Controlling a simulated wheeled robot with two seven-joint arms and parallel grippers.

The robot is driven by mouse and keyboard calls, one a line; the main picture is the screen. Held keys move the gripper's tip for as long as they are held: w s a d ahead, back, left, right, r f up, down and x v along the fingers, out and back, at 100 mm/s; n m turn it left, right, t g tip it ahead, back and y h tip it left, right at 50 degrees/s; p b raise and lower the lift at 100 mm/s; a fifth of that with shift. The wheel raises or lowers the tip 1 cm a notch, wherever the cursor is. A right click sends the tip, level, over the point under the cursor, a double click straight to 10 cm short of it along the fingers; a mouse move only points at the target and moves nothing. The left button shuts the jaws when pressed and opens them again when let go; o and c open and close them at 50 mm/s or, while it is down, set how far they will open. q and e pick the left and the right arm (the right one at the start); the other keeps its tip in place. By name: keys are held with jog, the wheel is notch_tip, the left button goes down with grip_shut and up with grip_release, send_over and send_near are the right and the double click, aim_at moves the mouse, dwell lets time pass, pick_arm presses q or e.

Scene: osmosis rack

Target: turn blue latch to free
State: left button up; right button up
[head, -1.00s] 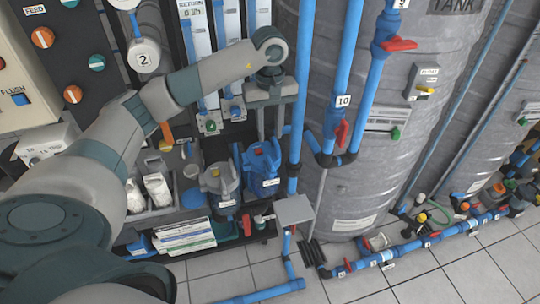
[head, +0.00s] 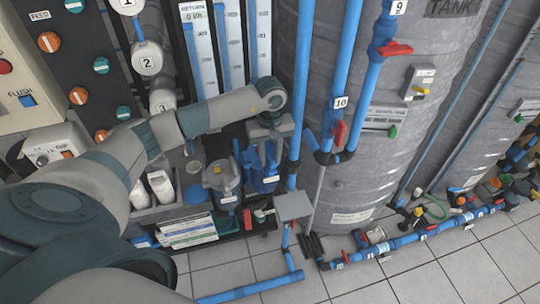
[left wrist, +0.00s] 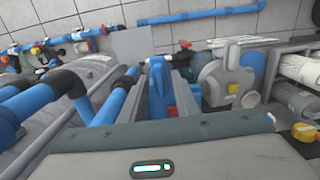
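A blue pump-like unit (head: 262,184) stands on the low rack shelf, partly hidden by my left gripper; I cannot tell which part of it is the latch. My left gripper (head: 269,156) points down over this unit. In the left wrist view, an upright blue part (left wrist: 158,88) of it shows between the two fingers, with a small red piece near its base. The left gripper (left wrist: 160,100) is open, with a finger on each side of the blue part. Contact cannot be told. My right gripper is not in view.
A grey pump unit (head: 221,180) stands beside the blue one. A vertical blue pipe (head: 301,90) runs close to the gripper's right. A grey plate (head: 293,206) lies in front. A large grey tank (head: 375,175) is at right.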

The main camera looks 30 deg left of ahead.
pick_arm(q)
grip_shut()
